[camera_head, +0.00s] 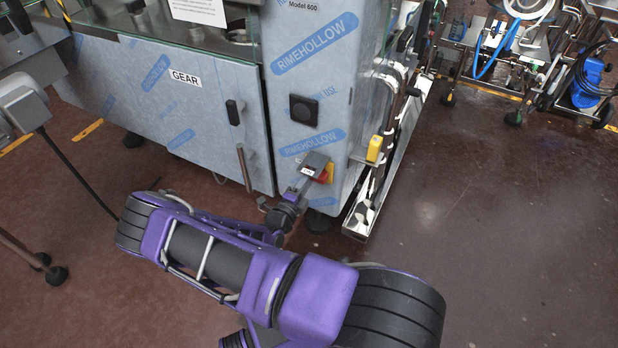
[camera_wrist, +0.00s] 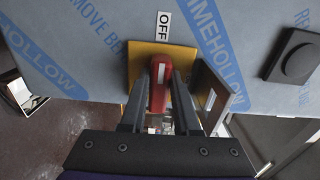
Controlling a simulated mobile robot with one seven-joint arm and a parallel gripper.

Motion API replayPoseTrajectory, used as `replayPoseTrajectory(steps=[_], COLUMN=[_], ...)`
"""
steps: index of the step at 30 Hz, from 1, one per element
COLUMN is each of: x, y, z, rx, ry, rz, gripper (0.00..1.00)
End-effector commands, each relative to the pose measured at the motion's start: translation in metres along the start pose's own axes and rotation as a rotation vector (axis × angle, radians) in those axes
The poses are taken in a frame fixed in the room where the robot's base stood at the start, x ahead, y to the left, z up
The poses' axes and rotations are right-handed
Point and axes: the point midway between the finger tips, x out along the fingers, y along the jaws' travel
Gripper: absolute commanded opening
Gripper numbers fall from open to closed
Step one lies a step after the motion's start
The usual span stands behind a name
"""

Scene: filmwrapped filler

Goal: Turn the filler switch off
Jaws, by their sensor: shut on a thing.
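The filler switch is a red handle (camera_wrist: 160,88) with a white mark, on a yellow plate (camera_wrist: 140,58) on the film-wrapped cabinet. In the wrist view an OFF label (camera_wrist: 163,25) sits above the plate, and the handle's long side appears to run up and down the picture, in line with it. My gripper (camera_wrist: 160,80) is shut on the red handle, one finger on each side. In the head view my gripper (camera_head: 299,187) reaches the cabinet's front corner, where the yellow plate (camera_head: 328,173) shows only in part behind a grey flap.
The grey flap (camera_wrist: 216,92) stands out from the cabinet close to my right finger. A black knob (camera_head: 303,110) is higher on the same panel (camera_head: 300,70). A yellow box (camera_head: 375,148) and metal frame stand to the right. Floor (camera_head: 480,240) at right is clear.

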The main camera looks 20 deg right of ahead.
Motion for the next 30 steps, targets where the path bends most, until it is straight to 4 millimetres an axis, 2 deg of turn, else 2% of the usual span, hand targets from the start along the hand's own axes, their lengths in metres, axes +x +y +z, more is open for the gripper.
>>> replayPoseTrajectory(steps=[1, 6, 17, 23, 30], x=[-0.001, -0.001, -0.005, -0.037, -0.097], y=[0.001, 0.001, 0.0, -0.001, -0.001], z=[0.0, 0.0, 0.001, 0.001, 0.001], rx=[-0.003, -0.002, 0.0, 0.0, -0.001], ry=[-0.001, -0.001, -0.001, -0.004, -0.004], rz=[0.002, 0.001, 0.001, 0.002, 0.003], gripper=[0.32, 0.6, 0.6, 0.6, 0.6])
